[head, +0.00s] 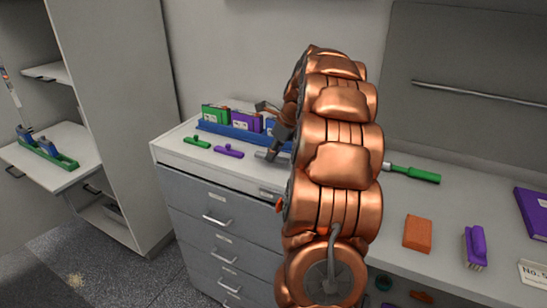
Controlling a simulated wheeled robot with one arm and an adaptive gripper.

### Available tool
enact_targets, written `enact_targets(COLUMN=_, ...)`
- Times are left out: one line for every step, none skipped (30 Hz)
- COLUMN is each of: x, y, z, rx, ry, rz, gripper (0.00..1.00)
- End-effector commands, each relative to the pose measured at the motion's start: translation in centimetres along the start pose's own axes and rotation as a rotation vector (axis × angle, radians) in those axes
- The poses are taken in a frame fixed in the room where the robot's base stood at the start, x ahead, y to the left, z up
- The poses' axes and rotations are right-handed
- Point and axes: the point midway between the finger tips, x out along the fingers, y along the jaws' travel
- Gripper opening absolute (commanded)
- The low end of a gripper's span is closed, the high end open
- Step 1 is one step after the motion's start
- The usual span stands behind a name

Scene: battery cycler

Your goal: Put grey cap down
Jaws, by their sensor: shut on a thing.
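The grey cap (267,156) shows at the front of the counter (178,152), just right of the purple cap. My gripper (277,146) is shut on it from above, and its dark fingers cover part of the cap. The cap is at or very close to the counter top; I cannot tell whether it touches. A green cap (197,142) and a purple cap (229,151) lie on the counter to its left, roughly in a row with it. My copper arm hides the area just right of the gripper.
A blue rack (213,128) holding a green box (215,115), a purple box (245,121) and a blue box (270,125) stands close behind the caps. Right of my arm are a green-handled tool (423,175), an orange block (417,233) and a purple brush (475,247).

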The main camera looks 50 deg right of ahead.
Motion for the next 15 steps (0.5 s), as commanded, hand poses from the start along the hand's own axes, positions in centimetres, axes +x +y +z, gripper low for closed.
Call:
enact_targets(x=0.4, y=0.1, z=-0.2, rx=0.002, ry=0.002, rz=0.003, gripper=0.04)
enact_targets(x=0.8, y=0.1, z=-0.4, rx=0.001, ry=0.002, rz=0.004, gripper=0.04)
enact_targets(x=1.2, y=0.1, z=-0.5, rx=0.001, ry=0.002, rz=0.005, gripper=0.04)
enact_targets(x=1.4, y=0.1, z=-0.6, rx=0.0, ry=0.001, rz=0.004, gripper=0.04)
enact_targets(x=1.6, y=0.1, z=-0.7, rx=0.0, ry=0.001, rz=0.003, gripper=0.04)
enact_targets(x=1.8, y=0.0, z=-0.8, rx=0.0, ry=0.0, rz=0.001, gripper=0.04)
enact_targets(x=1.9, y=0.0, z=-0.8, rx=0.0, ry=0.0, rz=0.0, gripper=0.04)
enact_targets(x=1.9, y=0.0, z=-0.8, rx=0.0, ry=-0.001, rz=-0.001, gripper=0.04)
enact_targets(x=1.9, y=0.0, z=-0.8, rx=-0.001, ry=-0.001, rz=-0.001, gripper=0.04)
enact_targets(x=1.9, y=0.0, z=-0.8, rx=-0.001, ry=-0.001, rz=-0.001, gripper=0.04)
enact_targets(x=1.9, y=0.0, z=-0.8, rx=-0.001, ry=-0.001, rz=-0.001, gripper=0.04)
enact_targets(x=1.9, y=0.0, z=-0.8, rx=-0.001, ry=-0.001, rz=-0.001, gripper=0.04)
enact_targets(x=1.9, y=0.0, z=-0.8, rx=-0.001, ry=-0.001, rz=-0.001, gripper=0.04)
enact_targets(x=1.9, y=0.0, z=-0.8, rx=-0.001, ry=0.0, rz=-0.001, gripper=0.04)
enact_targets(x=2.0, y=0.0, z=-0.8, rx=0.0, ry=0.0, rz=0.0, gripper=0.04)
